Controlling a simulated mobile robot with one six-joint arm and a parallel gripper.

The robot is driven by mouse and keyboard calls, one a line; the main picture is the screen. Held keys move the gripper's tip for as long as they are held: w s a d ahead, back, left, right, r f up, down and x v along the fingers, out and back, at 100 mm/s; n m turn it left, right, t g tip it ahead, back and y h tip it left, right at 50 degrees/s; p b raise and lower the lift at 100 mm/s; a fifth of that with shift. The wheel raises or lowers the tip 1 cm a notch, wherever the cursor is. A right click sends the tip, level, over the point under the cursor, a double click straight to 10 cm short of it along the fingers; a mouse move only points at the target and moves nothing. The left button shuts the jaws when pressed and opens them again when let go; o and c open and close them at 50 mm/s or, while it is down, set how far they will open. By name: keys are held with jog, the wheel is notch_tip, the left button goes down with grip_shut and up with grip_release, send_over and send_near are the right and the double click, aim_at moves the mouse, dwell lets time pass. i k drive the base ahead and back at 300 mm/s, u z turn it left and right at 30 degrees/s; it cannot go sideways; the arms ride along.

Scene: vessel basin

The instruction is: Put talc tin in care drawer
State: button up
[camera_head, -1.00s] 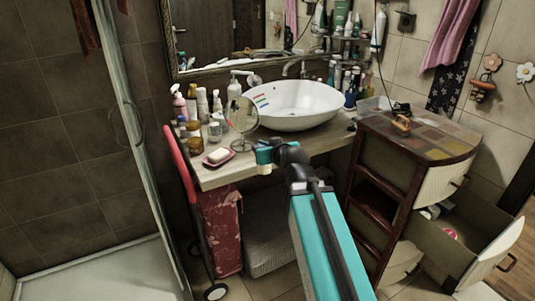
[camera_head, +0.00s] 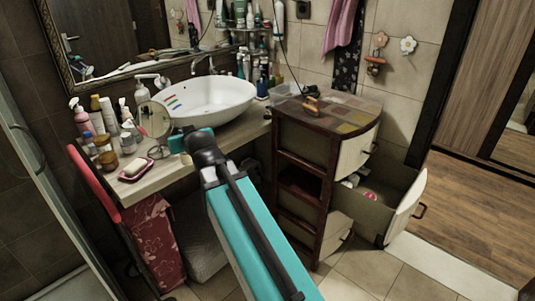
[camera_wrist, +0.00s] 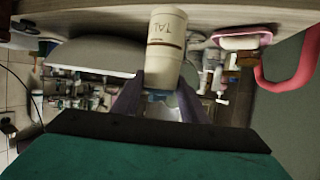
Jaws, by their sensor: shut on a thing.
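The talc tin (camera_wrist: 166,45) is a cream cylinder with dark "TALC" lettering. It fills the upper middle of the wrist view, which is upside down. My gripper (camera_wrist: 160,97) is shut on it, one finger on each side. In the head view my gripper (camera_head: 190,140) is above the counter in front of the basin; the tin is mostly hidden there. The open drawer (camera_head: 406,208), with a cream curved front and dark handle, sticks out from the wooden cabinet at right. Inside it lie a pinkish-red round item (camera_head: 369,196) and some pale things.
The cabinet (camera_head: 330,125) has a tiled top with a brown-handled item and a clear box. The white basin (camera_head: 210,100), round mirror (camera_head: 155,119), soap dish (camera_head: 136,168) and several bottles crowd the counter. Open floor (camera_head: 365,270) lies in front of the cabinet.

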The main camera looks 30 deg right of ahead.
aim_at(380, 198)
jog(key=u, duration=0.15)
jog(key=i, duration=0.25)
jog(key=z, duration=1.2)
